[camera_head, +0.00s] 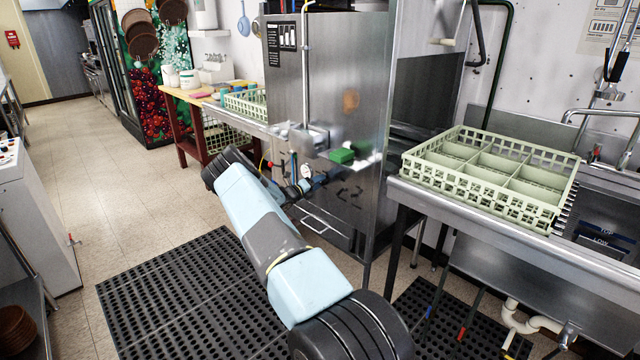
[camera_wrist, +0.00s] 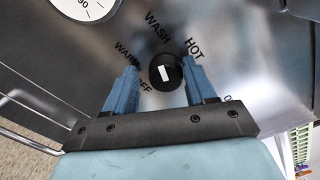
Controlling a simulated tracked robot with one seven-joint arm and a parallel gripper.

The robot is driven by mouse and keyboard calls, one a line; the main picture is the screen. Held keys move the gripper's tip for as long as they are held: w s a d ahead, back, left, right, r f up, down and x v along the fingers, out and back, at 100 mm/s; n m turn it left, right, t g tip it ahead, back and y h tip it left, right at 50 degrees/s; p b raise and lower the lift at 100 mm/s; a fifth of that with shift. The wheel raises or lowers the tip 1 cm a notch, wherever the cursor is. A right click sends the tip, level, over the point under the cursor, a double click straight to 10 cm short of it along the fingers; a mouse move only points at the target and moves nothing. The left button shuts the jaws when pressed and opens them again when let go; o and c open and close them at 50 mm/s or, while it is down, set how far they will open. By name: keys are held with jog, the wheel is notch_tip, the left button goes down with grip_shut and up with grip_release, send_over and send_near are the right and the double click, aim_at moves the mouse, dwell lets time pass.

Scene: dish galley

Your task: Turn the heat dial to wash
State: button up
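The heat dial (camera_wrist: 165,73) is a round black knob with a white mark on the steel front of the dish machine (camera_head: 335,85). Around it are the labels WARM, WASH, HOT and OFF, and one partly hidden label at lower right. The mark runs roughly up and down, its upper end leaning toward WASH; I cannot tell which end is the pointer. My gripper (camera_wrist: 163,66) is open, one blue finger on each side of the dial, with small gaps visible. In the head view, my gripper (camera_head: 308,187) is at the machine's front and the dial cannot be made out.
A white round gauge (camera_wrist: 88,5) is at upper left of the dial. A metal handle (camera_head: 325,228) is below my gripper. A green rack (camera_head: 480,205) stands on the steel counter at right. Black floor mats (camera_head: 185,300) lie below; the tiled floor at left is clear.

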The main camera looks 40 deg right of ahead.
jog(key=shift+o, duration=1.4)
jog(key=shift+d, duration=0.1)
jog(key=shift+s, duration=0.1)
jog(key=shift+r, duration=0.1)
jog(key=s+a, duration=0.1)
jog(key=a, duration=1.2)
jog(key=shift+a, duration=0.4)
jog(key=d+m, duration=1.2)
jog(key=d, duration=0.2)
jog(key=shift+w, duration=0.25)
jog(key=shift+r, duration=0.1)
jog(key=shift+c, duration=0.2)
